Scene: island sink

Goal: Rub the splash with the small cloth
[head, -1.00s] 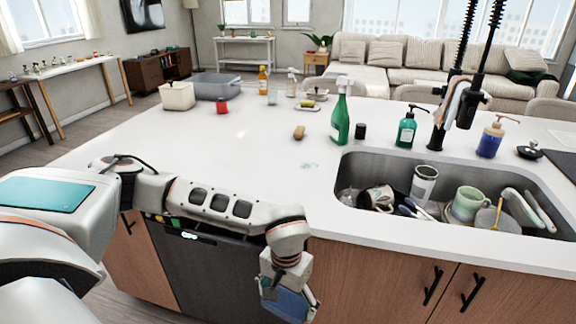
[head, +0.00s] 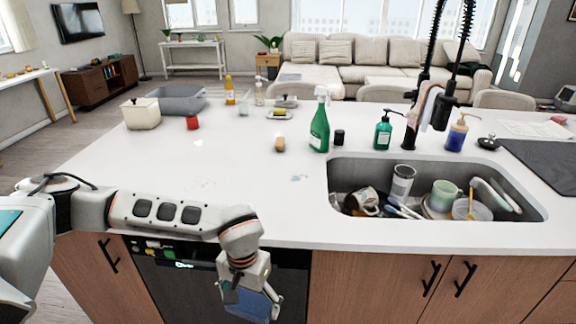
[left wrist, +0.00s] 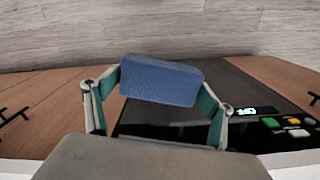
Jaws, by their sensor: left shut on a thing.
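My left gripper (head: 250,296) hangs in front of the island, below the counter edge. It is shut on a blue, block-shaped small cloth (head: 262,305). In the left wrist view the cloth (left wrist: 161,80) sits between the two fingers, its textured blue face showing. A faint bluish splash (head: 299,178) lies on the white countertop just left of the sink, apart from the cloth. Fainter marks (head: 203,182) show farther left on the counter. My right gripper is not in view.
The sink (head: 336,181) holds several dishes. A grey bin (head: 180,103) is at the back left. The left counter (head: 130,170) is mostly clear.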

